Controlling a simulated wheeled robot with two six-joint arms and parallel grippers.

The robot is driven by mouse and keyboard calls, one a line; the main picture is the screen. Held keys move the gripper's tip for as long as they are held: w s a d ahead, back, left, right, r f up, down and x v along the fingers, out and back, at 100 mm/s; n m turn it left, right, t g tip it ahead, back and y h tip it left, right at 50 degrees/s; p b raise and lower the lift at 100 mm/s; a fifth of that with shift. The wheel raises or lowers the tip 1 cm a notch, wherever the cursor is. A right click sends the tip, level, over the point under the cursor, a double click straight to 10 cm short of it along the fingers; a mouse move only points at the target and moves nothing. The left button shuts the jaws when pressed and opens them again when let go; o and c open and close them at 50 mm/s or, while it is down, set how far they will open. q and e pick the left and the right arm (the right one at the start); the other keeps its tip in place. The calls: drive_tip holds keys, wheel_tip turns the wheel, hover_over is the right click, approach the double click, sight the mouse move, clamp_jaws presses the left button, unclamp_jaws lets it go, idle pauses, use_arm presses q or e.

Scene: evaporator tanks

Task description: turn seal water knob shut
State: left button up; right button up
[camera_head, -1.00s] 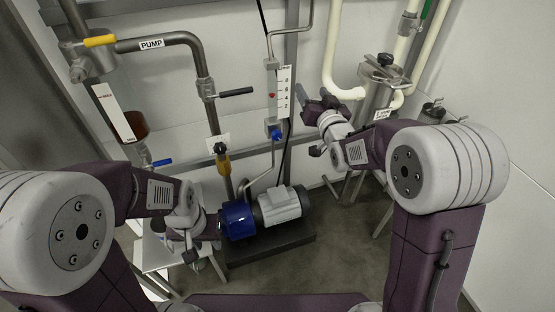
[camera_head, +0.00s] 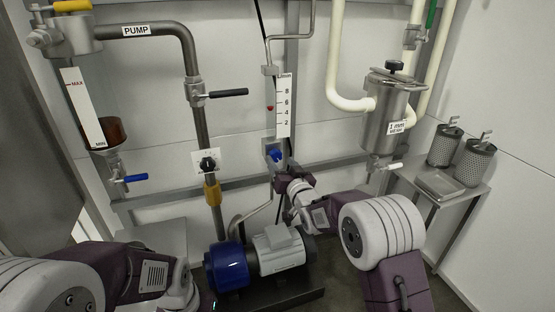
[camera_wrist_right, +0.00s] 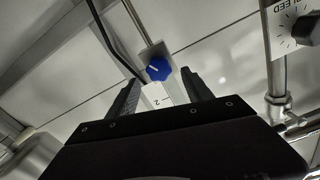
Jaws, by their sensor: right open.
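The seal water knob (camera_head: 277,156) is a small blue knob on a grey block below the flowmeter, whose white scale (camera_head: 284,103) has a red float mark. My right gripper (camera_head: 281,175) is just below the knob, its jaws pointing up at it. In the right wrist view the blue knob (camera_wrist_right: 158,69) with a white pointer line shows just beyond and between the two open black fingertips (camera_wrist_right: 161,84). No grip on it shows. Part of the scale with a "2" shows between the fingers. My left arm is at the lower left; its gripper is not clearly seen.
A black dial (camera_head: 208,165) on a white plate is left of the knob; a pipe with a black lever (camera_head: 228,93) is above it. A steel strainer pot (camera_head: 385,118) stands to the right. The blue and grey pump (camera_head: 277,252) is below. A thin tube runs beside the knob.

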sight(277, 157)
drive_tip(key=b+x, duration=0.1)
drive_tip(key=x, duration=0.3)
drive_tip(key=shift+w+f, duration=0.1)
drive_tip(key=shift+f, duration=0.05)
use_arm(q)
drive_tip(key=shift+f, duration=0.95)
use_arm(e)
clamp_jaws()
